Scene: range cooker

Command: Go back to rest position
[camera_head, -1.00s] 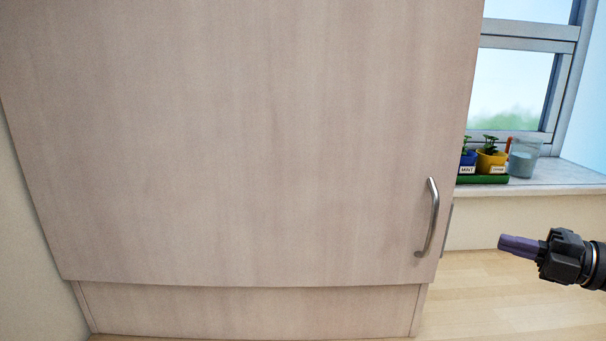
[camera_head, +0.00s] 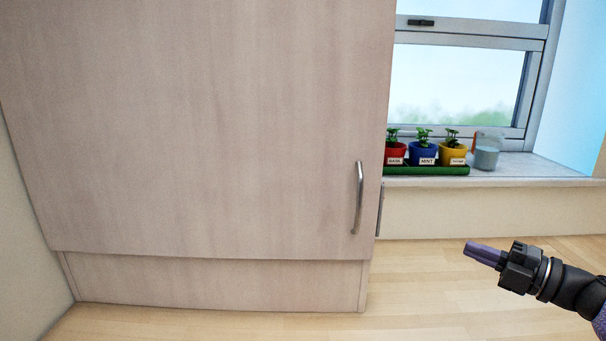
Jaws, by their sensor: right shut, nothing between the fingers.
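My right gripper (camera_head: 484,254) shows at the lower right, with its arm coming in from the right edge. Its purple fingers are together with nothing between them, and they point left toward the cabinet. It is in open space over the floor, apart from the cabinet handle (camera_head: 358,198). My left gripper is not in view.
A tall pale wood cabinet (camera_head: 200,130) fills the left and middle; its front looks shut. On the window sill (camera_head: 540,172) stand red, blue and yellow herb pots in a green tray (camera_head: 430,170), beside a glass jug (camera_head: 487,154). The wooden floor (camera_head: 430,290) is clear.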

